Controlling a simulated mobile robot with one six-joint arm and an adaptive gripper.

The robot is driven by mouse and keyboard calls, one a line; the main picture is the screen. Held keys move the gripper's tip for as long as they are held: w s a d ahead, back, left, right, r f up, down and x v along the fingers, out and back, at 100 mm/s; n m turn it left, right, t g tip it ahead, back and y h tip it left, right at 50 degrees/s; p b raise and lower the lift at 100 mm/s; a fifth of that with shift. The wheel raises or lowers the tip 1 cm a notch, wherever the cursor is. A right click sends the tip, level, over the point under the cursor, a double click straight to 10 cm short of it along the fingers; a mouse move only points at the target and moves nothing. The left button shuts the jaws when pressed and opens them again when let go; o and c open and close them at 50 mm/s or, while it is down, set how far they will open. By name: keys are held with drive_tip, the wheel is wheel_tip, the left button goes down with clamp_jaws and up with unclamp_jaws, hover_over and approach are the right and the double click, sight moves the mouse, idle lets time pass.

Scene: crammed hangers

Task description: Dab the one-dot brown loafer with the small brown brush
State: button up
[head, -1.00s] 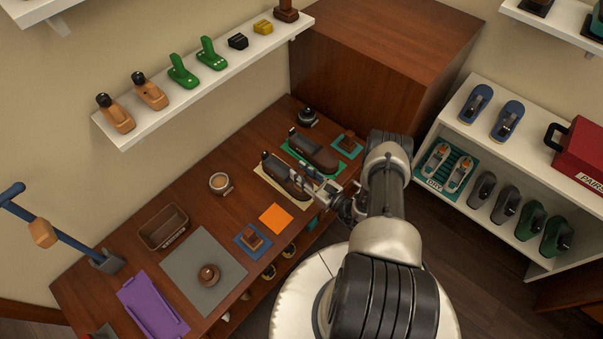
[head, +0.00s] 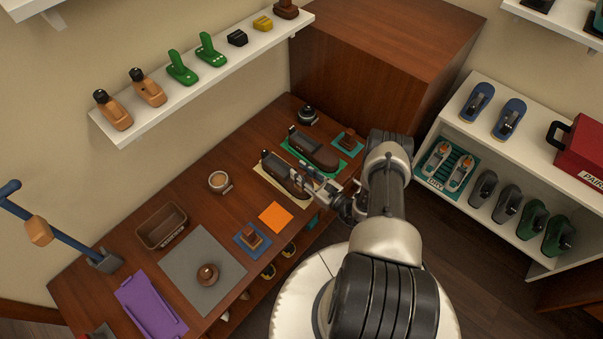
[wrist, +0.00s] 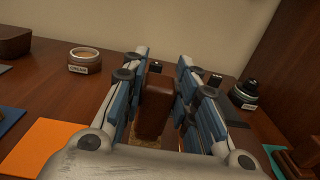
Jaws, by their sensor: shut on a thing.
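My gripper (wrist: 162,95) is shut on a small brown brush (wrist: 155,103), a brown block between the blue-lined fingers. Its lower end is mostly hidden by my gripper in the wrist view. In the head view my gripper (head: 302,182) is over the toe end of a dark brown loafer (head: 275,167) on a cream mat. I cannot tell whether the brush touches it. A second dark brown loafer (head: 312,148) lies behind it on a green mat.
An orange mat (head: 275,217) lies bare beside the cream mat. A cream jar (head: 220,181) stands to the left and a dark jar (head: 308,116) behind. Other brown brushes sit on a blue mat (head: 241,250) and a teal mat (head: 355,149). A wooden cabinet (head: 350,80) bounds the back right.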

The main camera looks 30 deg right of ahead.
drive_tip(key=shift+w+d+r, duration=0.1)
drive_tip(key=shift+d, duration=0.3)
drive_tip(key=shift+a, duration=0.1)
drive_tip(key=shift+s+a, duration=0.25)
drive_tip(key=shift+a, duration=0.55)
drive_tip(key=shift+d, duration=0.15)
drive_tip(key=shift+w+d+b, duration=0.25)
drive_tip(key=shift+d+b, duration=0.45)
drive_tip(key=shift+d, duration=0.05)
drive_tip(key=shift+a, duration=0.1)
drive_tip(key=shift+s+a+p, duration=0.3)
drive_tip(key=shift+a+p, duration=0.05)
drive_tip(key=shift+a, duration=0.4)
